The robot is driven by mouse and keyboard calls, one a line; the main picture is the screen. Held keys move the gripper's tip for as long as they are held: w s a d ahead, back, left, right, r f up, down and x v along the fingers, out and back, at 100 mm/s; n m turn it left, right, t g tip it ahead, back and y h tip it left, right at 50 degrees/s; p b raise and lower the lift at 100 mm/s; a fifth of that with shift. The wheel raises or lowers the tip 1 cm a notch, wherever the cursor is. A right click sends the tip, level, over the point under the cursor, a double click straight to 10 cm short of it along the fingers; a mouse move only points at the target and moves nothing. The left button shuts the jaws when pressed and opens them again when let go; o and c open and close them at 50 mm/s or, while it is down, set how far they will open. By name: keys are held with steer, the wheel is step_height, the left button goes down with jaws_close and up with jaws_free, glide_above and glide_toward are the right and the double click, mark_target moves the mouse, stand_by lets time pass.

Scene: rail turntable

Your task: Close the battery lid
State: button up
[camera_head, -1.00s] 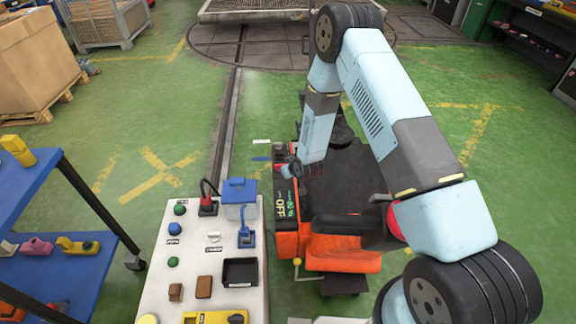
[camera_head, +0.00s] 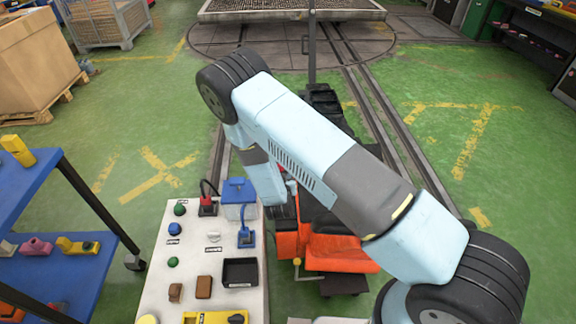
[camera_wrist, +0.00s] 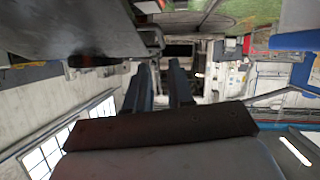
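An orange and black cart (camera_head: 340,262) stands on the floor right of the white control panel. Its black upper part is largely hidden behind my arm in the head view, and I cannot make out a battery lid there for certain. My gripper is hidden behind my arm in the head view. In the wrist view my gripper (camera_wrist: 161,68) shows two dark fingers apart, with a gap and nothing between them. A large dark grey body (camera_wrist: 75,30) fills the upper left of the wrist view, close to the fingers; I cannot tell what it is or whether they touch.
The white control panel (camera_head: 165,270) has buttons, a blue-topped box (camera_head: 238,190) and a black tray (camera_head: 240,272). A blue shelf (camera_head: 70,215) stands at the left. Rails and a turntable (camera_head: 290,52) lie behind. Green floor at the right is clear.

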steer(key=x, duration=1.3)
steer(key=shift+w, duration=0.15)
jaws_close()
